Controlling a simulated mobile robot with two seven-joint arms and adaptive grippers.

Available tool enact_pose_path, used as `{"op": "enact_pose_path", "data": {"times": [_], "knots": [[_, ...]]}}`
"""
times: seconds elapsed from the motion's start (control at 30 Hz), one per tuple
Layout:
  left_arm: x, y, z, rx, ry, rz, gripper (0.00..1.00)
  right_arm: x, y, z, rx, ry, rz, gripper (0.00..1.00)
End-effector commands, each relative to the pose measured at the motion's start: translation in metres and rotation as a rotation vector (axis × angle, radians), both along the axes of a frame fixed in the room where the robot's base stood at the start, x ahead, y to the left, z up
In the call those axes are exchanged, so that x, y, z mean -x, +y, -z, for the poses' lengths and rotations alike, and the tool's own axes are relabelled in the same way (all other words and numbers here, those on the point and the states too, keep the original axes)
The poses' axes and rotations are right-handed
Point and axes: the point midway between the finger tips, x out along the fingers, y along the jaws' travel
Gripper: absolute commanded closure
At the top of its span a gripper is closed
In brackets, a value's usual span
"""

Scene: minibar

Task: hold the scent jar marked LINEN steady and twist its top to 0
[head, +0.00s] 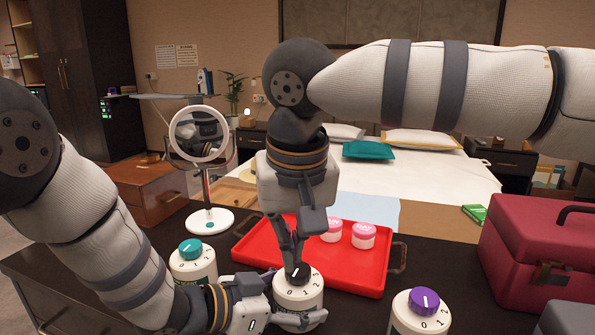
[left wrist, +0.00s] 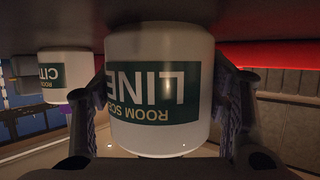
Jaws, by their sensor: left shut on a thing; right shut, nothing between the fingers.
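The LINEN jar (head: 297,292) stands on the dark counter, white with a black knob (head: 297,271) and a numbered dial. In the left wrist view the jar (left wrist: 160,135) appears upside down, its green label partly reading LINE. My left gripper (head: 285,315) is shut on the jar's body, one finger on each side. My right gripper (head: 294,262) points straight down from above, its shut fingertips at the knob and partly covering it. A white pointer mark shows on the knob, but I cannot tell exactly which number it points to.
A teal-topped jar (head: 192,262) stands to the left and a purple-topped jar (head: 421,314) to the right. A red tray (head: 350,283) with pink-lidded jars lies behind. A round mirror (head: 208,221) and a dark red case (head: 530,245) flank it.

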Motion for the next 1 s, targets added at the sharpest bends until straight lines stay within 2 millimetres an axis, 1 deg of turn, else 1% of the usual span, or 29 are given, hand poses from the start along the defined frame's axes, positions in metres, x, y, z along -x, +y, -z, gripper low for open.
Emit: {"op": "enact_pose_path", "data": {"times": [0.17,0.2,0.3,0.57,0.67,0.77,0.9,1.0], "knots": [[0.0,0.001,0.001,-0.002,0.002,-0.001,0.66,0.0,0.0,0.0,0.0,0.0,0.0,1.0],[0.0,0.001,0.001,-0.002,0.002,-0.001,0.28,0.0,0.0,0.0,0.0,0.0,0.001,1.0],[0.0,0.001,0.001,-0.001,0.002,-0.001,0.09,0.0,0.0,0.0,0.0,-0.001,0.001,1.0],[0.0,0.001,0.0,-0.001,0.001,-0.001,0.09,0.0,0.0,0.0,0.0,-0.001,0.001,1.0],[0.001,0.004,-0.001,-0.001,0.001,-0.002,0.09,0.0,0.0,0.0,0.0,-0.001,0.001,1.0],[0.011,0.018,-0.009,-0.002,0.001,-0.004,0.09,0.0,0.0,0.0,0.0,-0.001,0.001,1.0],[0.03,0.049,-0.024,0.0,0.001,-0.006,0.09,0.0,0.0,0.0,0.0,-0.001,0.001,1.0],[0.043,0.068,-0.034,0.0,0.0,-0.004,0.09,0.0,0.0,0.0,0.0,-0.001,0.001,1.0]]}}
